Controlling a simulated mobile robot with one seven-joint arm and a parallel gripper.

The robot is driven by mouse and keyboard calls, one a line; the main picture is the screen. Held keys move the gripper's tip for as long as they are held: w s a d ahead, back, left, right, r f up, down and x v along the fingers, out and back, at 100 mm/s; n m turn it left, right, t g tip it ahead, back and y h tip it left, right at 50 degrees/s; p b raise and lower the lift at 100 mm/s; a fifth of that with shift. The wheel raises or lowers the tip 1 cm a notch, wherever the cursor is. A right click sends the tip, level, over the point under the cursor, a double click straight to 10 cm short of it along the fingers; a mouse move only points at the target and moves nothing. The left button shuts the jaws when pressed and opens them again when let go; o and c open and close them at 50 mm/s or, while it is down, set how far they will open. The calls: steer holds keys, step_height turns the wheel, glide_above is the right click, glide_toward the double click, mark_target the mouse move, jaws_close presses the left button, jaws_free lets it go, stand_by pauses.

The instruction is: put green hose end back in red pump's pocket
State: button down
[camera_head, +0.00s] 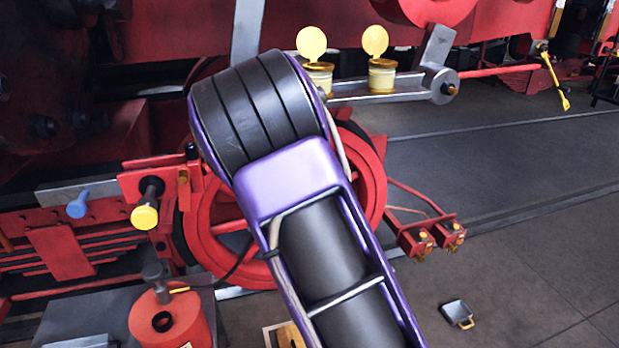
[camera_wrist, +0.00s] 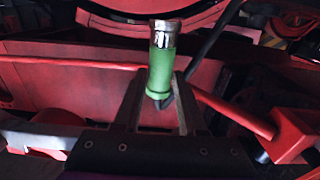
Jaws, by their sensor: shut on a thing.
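The green hose end (camera_wrist: 161,72), with a silver metal collar on top, stands upright in my gripper (camera_wrist: 158,98) in the wrist view. The two dark fingers are shut on its lower part. The red pump (camera_head: 170,322) stands at the lower left in the head view, on a dark grey surface. A dark round opening shows in its top, and a grey cylinder rises behind it. I cannot tell for sure which opening is the pocket. In the head view my own arm hides my gripper and the hose end.
A red wheel (camera_head: 222,236) and red frame parts stand behind my arm. A yellow-ended knob (camera_head: 145,216) and a blue knob (camera_head: 78,205) stick out at the left. Two brass cups (camera_head: 382,76) with open lids sit above. A small tin (camera_head: 457,313) lies on clear floor at the right.

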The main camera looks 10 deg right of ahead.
steer(key=s+a+f+n+g+y+b, duration=0.1)
steer(key=s+a+f+n+y+b, duration=0.2)
steer(key=a, duration=0.9)
steer(key=s+a+f+n+g+y+b, duration=0.1)
steer(key=s+a+f+y, duration=0.3)
steer(key=a, duration=0.7)
steer(key=s+a+f+n+g+y+b, duration=0.15)
steer(key=s+a+f, duration=0.3)
steer(key=a, duration=0.75)
steer(key=shift+a+f+b, duration=0.15)
steer(key=shift+f+b, duration=1.95)
steer(key=shift+f, duration=4)
steer(key=shift+r, duration=0.2)
steer(key=shift+r+p, duration=0.3)
steer(key=shift+r, duration=1.05)
steer(key=shift+c, duration=2)
jaws_free()
